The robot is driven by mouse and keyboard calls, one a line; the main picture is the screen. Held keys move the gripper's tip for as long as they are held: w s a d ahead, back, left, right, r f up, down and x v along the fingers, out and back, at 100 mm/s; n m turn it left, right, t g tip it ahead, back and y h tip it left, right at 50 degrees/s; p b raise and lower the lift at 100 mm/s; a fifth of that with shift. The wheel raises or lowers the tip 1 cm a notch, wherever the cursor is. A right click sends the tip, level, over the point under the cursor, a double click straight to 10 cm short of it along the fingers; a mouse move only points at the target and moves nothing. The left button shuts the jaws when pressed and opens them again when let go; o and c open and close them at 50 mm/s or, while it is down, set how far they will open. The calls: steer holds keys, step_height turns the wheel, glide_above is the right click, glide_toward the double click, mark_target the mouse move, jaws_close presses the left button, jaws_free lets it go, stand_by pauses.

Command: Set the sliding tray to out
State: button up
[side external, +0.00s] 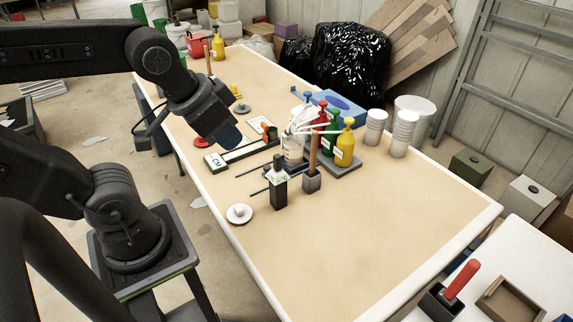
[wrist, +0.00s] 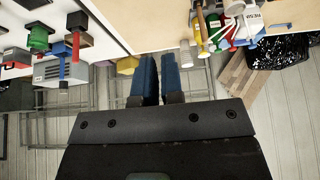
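A dark grey tray (side external: 343,166) stands on the workbench right of centre in the side external view. It carries several pump bottles in white, red, green and yellow. Dark thin rails (side external: 252,171) lie on the bench to its left. I take this as the sliding tray, but bottles and tools partly hide how it meets the rails. The bottles also show at the top right of the wrist view.
A wooden-handled tool in a grey block (side external: 312,182), a black holder (side external: 278,190) and a white disc (side external: 239,213) stand in front of the bottles. Stacked white cups (side external: 402,133) stand behind. The bench's near right is clear.

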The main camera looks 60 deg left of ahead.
steer(key=o, duration=0.6)
steer(key=w+a+m+g, duration=0.1)
steer(key=w+a+m, duration=0.1)
steer(key=w+a, duration=0.2)
steer(key=w+f, duration=0.1)
steer(key=w, duration=0.2)
steer(key=shift+w+g+y, duration=0.3)
steer(key=shift+o, duration=1)
steer(key=w+a+f+m+g, duration=0.1)
steer(key=w+a+f+m, duration=0.1)
steer(key=w+a+f, duration=0.2)
steer(key=w+a, duration=0.2)
steer(key=w, duration=0.1)
steer(key=shift+a+f+m+g, duration=0.15)
steer(key=shift+a+m+g, duration=0.2)
steer(key=shift+m+g, duration=0.05)
steer(key=m+g, duration=0.2)
steer(key=m, duration=0.2)
glide_above(267, 167)
step_height(267, 167, down, 14)
step_height(267, 167, down, 14)
steer(key=shift+a+f, duration=0.1)
jaws_close()
